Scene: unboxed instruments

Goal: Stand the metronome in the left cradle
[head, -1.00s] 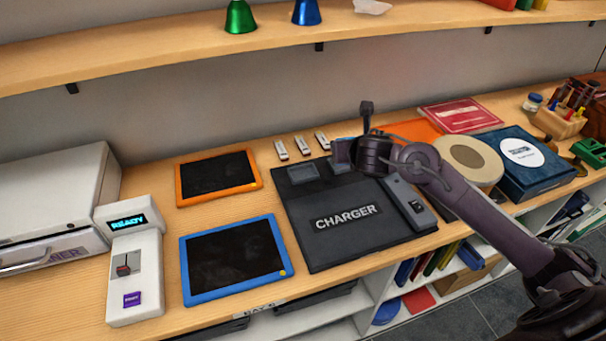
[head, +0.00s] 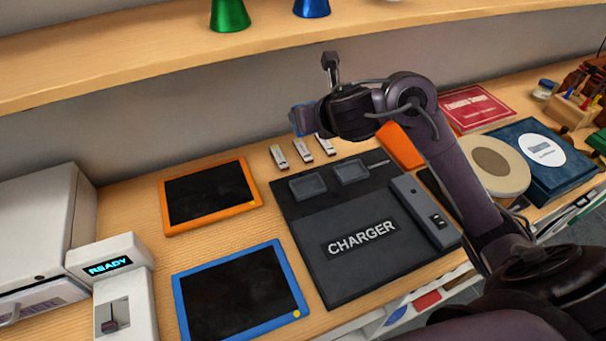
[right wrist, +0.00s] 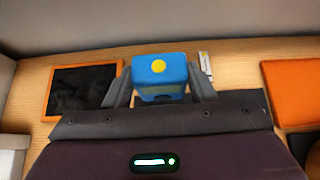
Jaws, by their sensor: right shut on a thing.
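My right gripper (head: 308,117) is shut on a small blue block with a yellow dot (right wrist: 160,72), which I take to be the metronome. The wrist view shows it between the two fingers. In the head view its blue side (head: 298,121) shows at the gripper's tip, mostly hidden by the gripper. The black charger (head: 335,270) lies on the bench with two shallow recesses at its back, a left cradle (head: 308,185) and a right cradle (head: 351,171). Both look empty. The gripper is raised behind and above them. My left gripper is out of view.
Several white sticks (head: 303,150) lie behind the charger. An orange-framed tablet (head: 208,194) and a blue-framed tablet (head: 240,292) lie to its left, beside a white READY device (head: 108,265). An orange item (head: 400,146) lies to its right. A shelf (head: 130,59) runs above.

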